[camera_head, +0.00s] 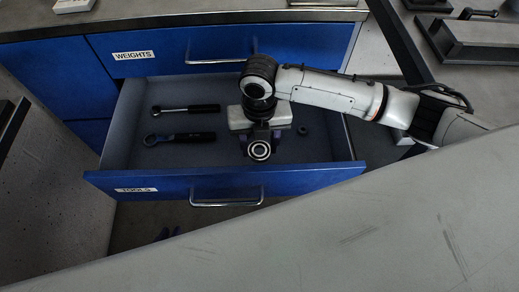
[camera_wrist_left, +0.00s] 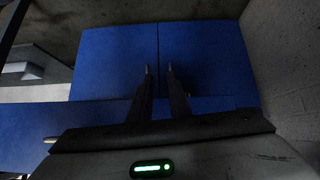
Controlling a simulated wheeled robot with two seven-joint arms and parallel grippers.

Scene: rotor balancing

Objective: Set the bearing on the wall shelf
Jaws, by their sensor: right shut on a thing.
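The bearing (camera_head: 260,151), a ring with a bright metal face and dark centre, is between the fingers of my right gripper (camera_head: 261,143). My right gripper is shut on it, over the front part of the open tools drawer. My left gripper shows only as small dark fingertips (camera_head: 168,233) below the drawer front, the rest hidden by a grey slab. In the left wrist view its two fingers (camera_wrist_left: 161,72) are apart and empty, in front of blue cabinet doors (camera_wrist_left: 200,55). I cannot pick out the wall shelf for certain.
The open drawer (camera_head: 115,170) holds two black-handled tools (camera_head: 185,109) (camera_head: 180,138) and a small dark ring (camera_head: 302,130). A closed weights drawer (camera_head: 165,58) is behind it. A large scratched grey slab (camera_head: 330,240) fills the foreground. A grey block-like fixture (camera_head: 470,42) stands top right.

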